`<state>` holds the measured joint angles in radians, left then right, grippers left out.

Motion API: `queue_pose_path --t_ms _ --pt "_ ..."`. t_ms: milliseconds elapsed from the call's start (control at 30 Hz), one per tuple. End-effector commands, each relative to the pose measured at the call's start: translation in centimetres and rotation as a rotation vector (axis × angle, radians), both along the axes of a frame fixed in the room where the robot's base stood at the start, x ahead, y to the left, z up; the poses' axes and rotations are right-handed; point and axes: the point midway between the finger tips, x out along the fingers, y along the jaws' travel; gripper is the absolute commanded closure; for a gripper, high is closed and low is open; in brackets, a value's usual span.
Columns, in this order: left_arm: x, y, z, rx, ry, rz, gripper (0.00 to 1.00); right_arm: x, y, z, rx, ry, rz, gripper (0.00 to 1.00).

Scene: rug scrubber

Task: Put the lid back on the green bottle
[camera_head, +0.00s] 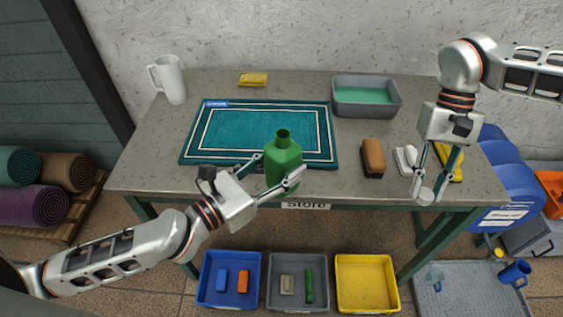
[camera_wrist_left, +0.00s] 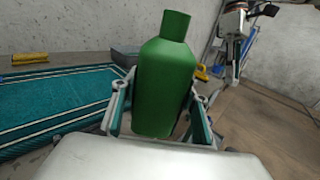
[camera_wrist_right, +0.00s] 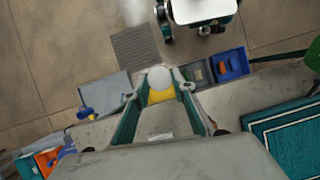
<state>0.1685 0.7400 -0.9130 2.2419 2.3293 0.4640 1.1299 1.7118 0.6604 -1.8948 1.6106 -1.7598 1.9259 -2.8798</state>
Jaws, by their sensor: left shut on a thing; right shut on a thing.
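The green bottle (camera_head: 281,163) is upright near the table's front edge, its open neck uncovered. My left gripper (camera_head: 278,171) is shut around its body; the bottle also fills the middle of the left wrist view (camera_wrist_left: 166,85). I cannot tell whether its base touches the table. My right gripper (camera_head: 427,190) points down near the table's front right edge. It is shut on a small round whitish lid (camera_head: 426,196), held at its fingertips well to the right of the bottle. The lid also shows in the right wrist view (camera_wrist_right: 159,77).
A teal rug (camera_head: 240,130) lies behind the bottle. A brown brush (camera_head: 373,157) and a white item (camera_head: 405,158) lie between the grippers. A grey tray (camera_head: 365,110), a yellow sponge (camera_head: 253,79) and a white mug (camera_head: 170,80) stand farther back. Bins (camera_head: 366,284) sit below the front edge.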

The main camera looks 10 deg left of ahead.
Motion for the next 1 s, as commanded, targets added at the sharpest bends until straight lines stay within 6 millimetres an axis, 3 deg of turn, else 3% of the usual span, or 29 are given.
queue_pose_path --t_ms 167,267,633,1000 --pt "0.0 0.0 0.3 -0.002 -0.005 -0.001 0.94 0.9 1.9 1.1 0.001 -0.003 -0.044 0.82" --pt "0.0 0.0 0.3 -0.002 -0.005 -0.001 0.94 1.9 4.3 2.5 0.001 -0.005 -0.106 0.82" --pt "0.0 0.0 0.3 -0.002 -0.006 -0.001 0.94 3.9 15.5 9.3 -0.002 -0.01 -0.404 0.82" --pt "0.0 0.0 0.3 -0.002 -0.006 -0.001 0.94 2.6 26.0 16.1 -0.01 -0.015 -0.685 0.82"
